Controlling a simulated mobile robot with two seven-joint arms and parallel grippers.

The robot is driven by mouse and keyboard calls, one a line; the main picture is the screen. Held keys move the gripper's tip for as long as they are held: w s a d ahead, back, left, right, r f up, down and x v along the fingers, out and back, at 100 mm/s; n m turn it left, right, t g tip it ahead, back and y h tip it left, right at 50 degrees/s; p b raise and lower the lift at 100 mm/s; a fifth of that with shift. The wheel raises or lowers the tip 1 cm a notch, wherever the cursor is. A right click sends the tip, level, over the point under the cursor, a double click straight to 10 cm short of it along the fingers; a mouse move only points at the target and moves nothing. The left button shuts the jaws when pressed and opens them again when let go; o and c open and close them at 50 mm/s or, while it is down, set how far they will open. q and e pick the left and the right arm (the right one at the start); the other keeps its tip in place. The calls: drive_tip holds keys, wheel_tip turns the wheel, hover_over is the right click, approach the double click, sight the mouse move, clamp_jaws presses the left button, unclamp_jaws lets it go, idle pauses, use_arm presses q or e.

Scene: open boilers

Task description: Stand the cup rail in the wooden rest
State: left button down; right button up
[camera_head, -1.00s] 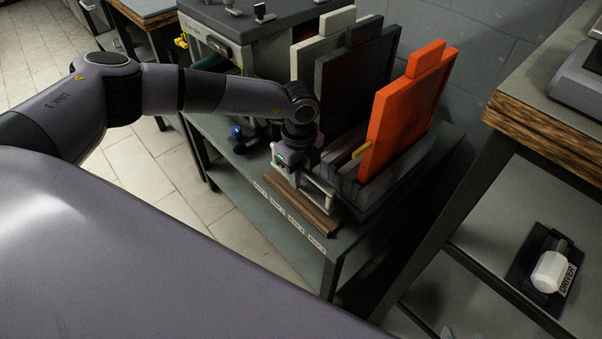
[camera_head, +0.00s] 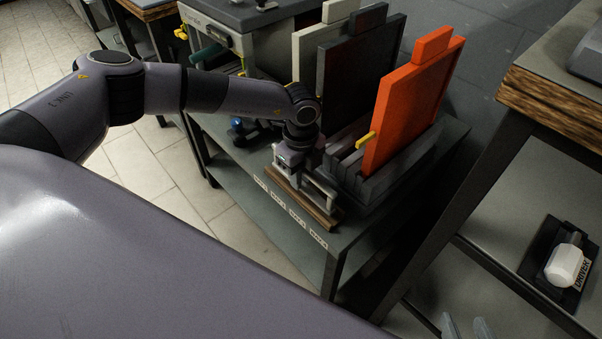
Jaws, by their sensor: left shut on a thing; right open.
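My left gripper (camera_head: 294,172) is shut on the cup rail (camera_head: 322,191), a pale grey bar largely hidden by the gripper and wrist. The wooden rest (camera_head: 322,217) is a long brown strip along the front of the grey bench. The gripper and rail are right over or at the rest. I cannot tell whether the rail touches it or sits in it. My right gripper (camera_head: 466,328) shows only its two grey fingertips at the bottom edge, apart and empty.
An orange framed panel (camera_head: 410,105) with a yellow tab, a dark panel (camera_head: 355,75) and a pale panel (camera_head: 308,50) stand in a slotted grey rack (camera_head: 380,185) close behind the rail. A wood-edged bench (camera_head: 555,100) stands at right. A white-headed driver (camera_head: 565,265) lies lower right.

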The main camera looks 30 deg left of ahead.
use_arm(q)
drive_tip(key=shift+f+b, duration=0.3)
drive_tip(key=shift+f, duration=0.15)
use_arm(e)
drive_tip(key=shift+s+d+f, duration=0.15)
drive_tip(key=shift+s+f, duration=0.05)
drive_tip(key=shift+f, duration=0.3)
use_arm(q)
drive_tip(key=c, duration=0.9)
unclamp_jaws()
wheel_tip(320, 180, up, 3)
drive_tip(key=shift+r+p, duration=0.15)
drive_tip(key=shift+p, duration=0.5)
wheel_tip(320, 180, up, 3)
drive_tip(key=shift+r+p, duration=0.15)
drive_tip(key=shift+p, duration=0.2)
drive_tip(key=shift+r, duration=0.2)
use_arm(e)
drive_tip(key=shift+s+d+g, duration=0.3)
drive_tip(key=shift+d, duration=0.15)
